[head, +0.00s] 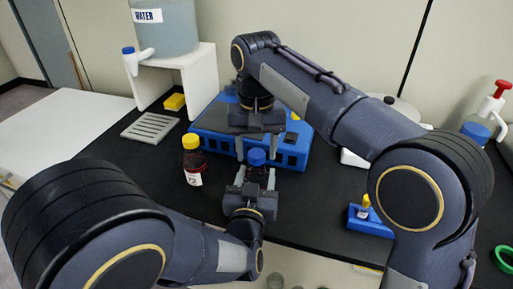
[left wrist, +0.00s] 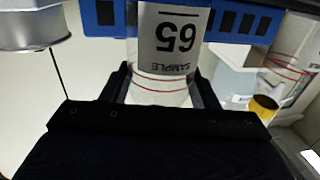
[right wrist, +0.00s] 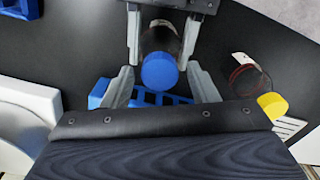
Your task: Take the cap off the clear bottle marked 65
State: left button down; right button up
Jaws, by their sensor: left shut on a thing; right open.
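The clear bottle marked 65 (left wrist: 170,40) shows its label upside down in the left wrist view. My left gripper (left wrist: 162,88) is shut on the bottle. In the head view the bottle's blue cap (head: 256,157) shows above my left gripper (head: 252,182). The blue cap (right wrist: 159,71) is uncovered in the right wrist view. My right gripper (right wrist: 165,85) is open, with one finger on each side of the cap and a gap to it. In the head view my right gripper (head: 258,143) points down from above at the cap.
A yellow-capped bottle (head: 192,160) stands just left of the held bottle; its yellow cap (right wrist: 272,105) also shows in the right wrist view. A blue slotted box (head: 212,122) is close behind. A drain grate (head: 151,128) lies left. A small blue holder (head: 369,222) stands right.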

jog(key=shift+f, duration=0.15)
jog(key=shift+c, duration=0.2)
jog(key=c, duration=0.9)
jog(key=n, duration=0.2)
jog(key=shift+n, duration=0.4)
jog(key=shift+c, duration=0.2)
jog(key=shift+r, duration=1.1)
